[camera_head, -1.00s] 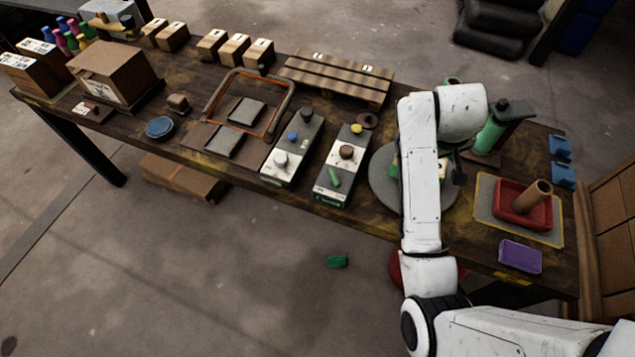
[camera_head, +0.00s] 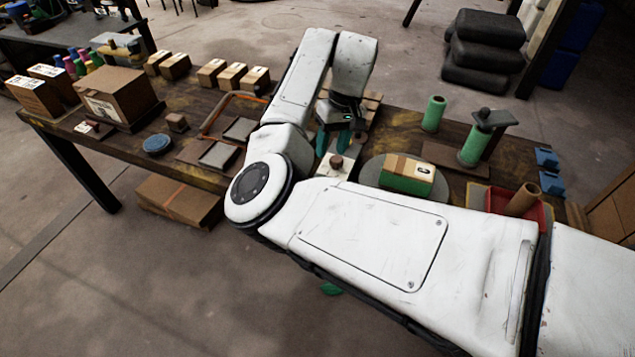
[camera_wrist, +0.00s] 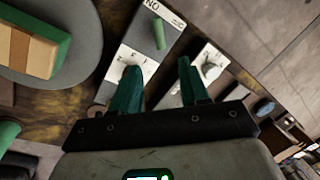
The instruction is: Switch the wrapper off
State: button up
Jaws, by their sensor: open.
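The wrapper is a round grey turntable (camera_head: 372,172) with a cardboard box (camera_head: 400,165) on it, its side wrapped in green film. It also shows at the left of the wrist view (camera_wrist: 88,70). One finger hides the dial's knob. In the head view my gripper (camera_head: 333,143) is just behind the brown knob (camera_head: 336,162); my arm hides the lever.
Green film rolls (camera_head: 433,114) stand behind the turntable. A red tray (camera_head: 545,218) with a cardboard tube is at right. Boxes (camera_head: 115,92) crowd the table's left.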

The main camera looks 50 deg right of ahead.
jog(key=f, duration=0.3)
jog(key=a+f, duration=0.1)
jog(key=f, duration=0.3)
jog(key=w+f, duration=0.1)
jog(key=f, duration=0.2)
jog(key=shift+a+f, duration=0.2)
jog(key=shift+a, duration=0.2)
grip_shut()
